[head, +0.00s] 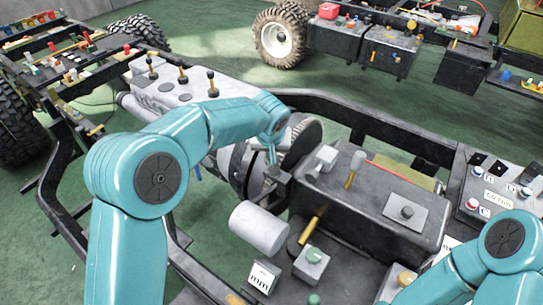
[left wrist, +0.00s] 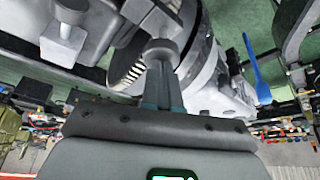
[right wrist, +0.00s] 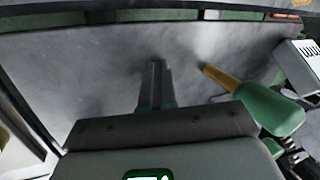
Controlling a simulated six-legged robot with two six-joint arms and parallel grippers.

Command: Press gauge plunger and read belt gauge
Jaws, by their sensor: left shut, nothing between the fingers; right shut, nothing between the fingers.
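My left gripper (head: 272,156) is shut and reaches down beside the ribbed belt (head: 304,142) on the engine front. Its closed fingertips are at a small dark grey block with a stem (head: 277,176), which looks like the gauge plunger. In the left wrist view, the shut fingers (left wrist: 161,70) overlap a grey T-shaped head (left wrist: 159,48), with the belt (left wrist: 128,68) behind it. I cannot tell whether they touch. No gauge reading is legible. My right gripper (right wrist: 155,84) is shut and empty over a grey surface. It is outside the head view.
A grey cylinder (head: 259,229) lies below the left gripper. A grey box (head: 365,205) with tools on top stands to its right. A green-handled tool (right wrist: 270,108) with a yellow tip is right of my right fingers. Chassis rails surround the engine (head: 175,85).

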